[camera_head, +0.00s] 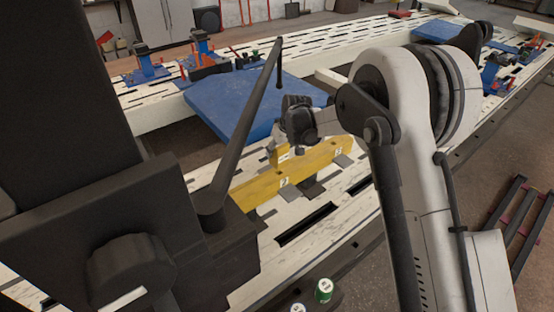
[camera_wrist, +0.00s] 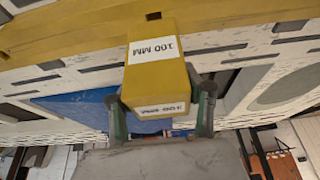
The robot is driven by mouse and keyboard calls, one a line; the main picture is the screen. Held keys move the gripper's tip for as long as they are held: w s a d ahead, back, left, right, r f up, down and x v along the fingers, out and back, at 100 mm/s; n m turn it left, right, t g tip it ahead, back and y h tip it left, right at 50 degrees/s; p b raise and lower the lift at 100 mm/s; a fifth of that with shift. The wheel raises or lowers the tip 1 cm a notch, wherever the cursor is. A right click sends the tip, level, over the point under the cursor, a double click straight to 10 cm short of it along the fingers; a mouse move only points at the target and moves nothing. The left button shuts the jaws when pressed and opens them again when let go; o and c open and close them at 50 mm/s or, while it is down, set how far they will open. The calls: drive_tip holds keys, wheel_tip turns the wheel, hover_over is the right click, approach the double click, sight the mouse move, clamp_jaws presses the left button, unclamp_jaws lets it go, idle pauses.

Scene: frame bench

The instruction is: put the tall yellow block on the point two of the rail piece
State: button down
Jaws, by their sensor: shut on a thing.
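The yellow block (camera_wrist: 155,80), with a white "100 MM" label, sits between the two fingers of my gripper (camera_wrist: 160,98) in the wrist view. My gripper is shut on it. In the head view my gripper (camera_head: 284,138) is over the far side of the rail piece (camera_head: 306,171), and only a small part of the block (camera_head: 273,157) shows. The rail piece is a long yellow beam with white number labels; the nearer one seems to read 2. It crosses the top of the wrist view (camera_wrist: 60,38). I cannot tell whether the block touches it.
A blue plate (camera_head: 240,108) lies on the slotted white bench (camera_head: 300,222) behind the rail piece. Blue and red clamps (camera_head: 148,68) stand at the back left. A dark bar crosses left of my gripper.

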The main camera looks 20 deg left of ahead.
sight(282, 146)
drive_tip(key=shift+f+b, duration=0.6)
drive_tip(key=shift+f, duration=1.35)
drive_tip(key=shift+f, duration=0.2)
drive_tip(key=c, duration=0.9)
unclamp_jaws()
drive_tip(key=shift+c, duration=0.2)
drive_tip(key=shift+r, duration=0.15)
drive_tip(key=p+v, duration=0.2)
drive_tip(key=v, duration=1)
drive_tip(key=shift+p, duration=0.3)
